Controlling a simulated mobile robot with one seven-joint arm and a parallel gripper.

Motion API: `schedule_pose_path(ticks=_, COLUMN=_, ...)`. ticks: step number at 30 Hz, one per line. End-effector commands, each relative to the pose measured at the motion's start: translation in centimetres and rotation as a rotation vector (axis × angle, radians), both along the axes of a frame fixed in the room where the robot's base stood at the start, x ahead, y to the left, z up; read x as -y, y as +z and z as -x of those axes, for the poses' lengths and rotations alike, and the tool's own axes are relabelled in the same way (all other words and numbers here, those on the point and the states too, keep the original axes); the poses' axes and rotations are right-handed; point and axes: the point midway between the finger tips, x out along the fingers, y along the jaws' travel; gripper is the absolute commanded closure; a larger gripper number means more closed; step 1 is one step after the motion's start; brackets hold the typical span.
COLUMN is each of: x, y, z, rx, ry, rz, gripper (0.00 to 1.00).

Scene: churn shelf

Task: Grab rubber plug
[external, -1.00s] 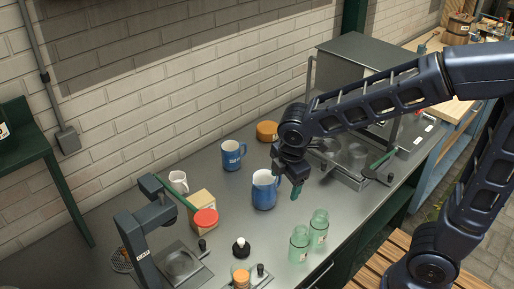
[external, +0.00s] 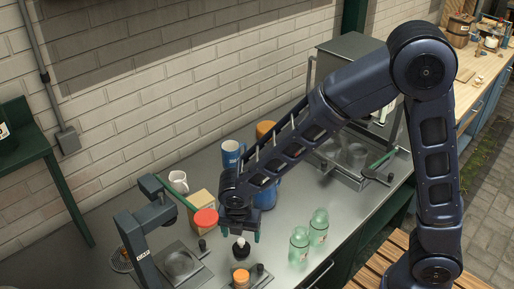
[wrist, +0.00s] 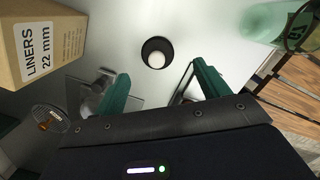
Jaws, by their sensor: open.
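The likely rubber plug, a small black round piece with a white top (external: 241,251), stands on the metal counter. In the wrist view the black piece (wrist: 157,51) shows from above as a dark ring around a white top. My gripper (external: 240,236) is just above it with its green fingers apart. In the wrist view the gripper (wrist: 163,86) is open and empty. The black piece lies ahead of the fingertips, roughly centred between them. I cannot tell the exact height between them.
A cardboard box marked "LINERS 22 mm" (wrist: 45,42) is close on the left. Green glass bottles (external: 299,245) stand to the right. An orange-topped jar (external: 241,278) is in front. A dark press (external: 145,235) stands left.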

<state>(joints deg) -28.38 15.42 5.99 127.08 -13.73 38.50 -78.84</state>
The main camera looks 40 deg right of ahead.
Motion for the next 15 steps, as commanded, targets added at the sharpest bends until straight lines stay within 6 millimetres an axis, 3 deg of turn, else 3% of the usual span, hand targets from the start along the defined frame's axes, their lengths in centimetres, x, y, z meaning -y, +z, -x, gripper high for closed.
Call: schedule_pose_path(ticks=15, x=0.5, y=-4.8, z=-0.7, rx=-0.002, ry=0.000, rz=0.001, gripper=0.26)
